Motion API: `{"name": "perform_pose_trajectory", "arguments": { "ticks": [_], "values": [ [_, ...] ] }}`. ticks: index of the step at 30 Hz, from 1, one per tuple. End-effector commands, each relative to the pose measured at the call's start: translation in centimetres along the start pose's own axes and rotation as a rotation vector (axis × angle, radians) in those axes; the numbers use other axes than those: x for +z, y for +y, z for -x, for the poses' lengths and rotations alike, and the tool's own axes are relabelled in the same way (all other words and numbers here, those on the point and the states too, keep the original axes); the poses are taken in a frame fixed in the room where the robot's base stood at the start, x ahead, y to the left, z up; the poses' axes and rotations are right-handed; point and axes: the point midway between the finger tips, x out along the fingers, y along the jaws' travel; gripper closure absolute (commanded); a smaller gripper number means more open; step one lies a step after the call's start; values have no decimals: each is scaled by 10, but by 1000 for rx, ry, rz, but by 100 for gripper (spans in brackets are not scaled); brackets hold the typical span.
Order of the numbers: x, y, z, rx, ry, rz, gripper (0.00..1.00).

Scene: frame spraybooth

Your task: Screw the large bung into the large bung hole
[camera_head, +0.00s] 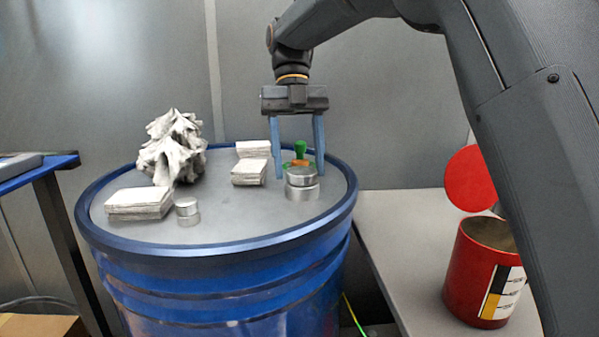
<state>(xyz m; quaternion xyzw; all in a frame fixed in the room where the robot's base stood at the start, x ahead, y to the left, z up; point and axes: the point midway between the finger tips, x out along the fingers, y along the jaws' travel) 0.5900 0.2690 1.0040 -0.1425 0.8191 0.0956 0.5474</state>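A large silver metal cylinder (301,179), in two tiers, stands on the right side of the blue drum's grey top; it looks like the large bung with the bung hole's collar, but I cannot tell how they meet. A similar smaller cylinder (187,211) stands at the front left of the top. My gripper (298,179) points down over the drum's right side, its two blue fingers wide apart. In the picture they stand on either side of the large cylinder and of a green knob with an orange base; depth is unclear. I see no contact. The large hole's opening is hidden.
The green knob (300,149) rises just behind the large cylinder. Pale blocks (140,203) and a crumpled white rag (172,150) lie on the blue drum (220,243). A red can (480,276) with a raised lid stands on the bench (405,230) at right. A blue-edged table is at left.

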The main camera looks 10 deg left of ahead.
Motion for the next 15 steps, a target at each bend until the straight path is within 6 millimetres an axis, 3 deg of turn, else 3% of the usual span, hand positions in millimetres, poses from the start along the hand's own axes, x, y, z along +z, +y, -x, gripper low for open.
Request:
{"name": "perform_pose_trajectory", "arguments": {
  "ticks": [15],
  "values": [
    [-1, -1, -4, -9, -1, 21, 45]
  ]
}}
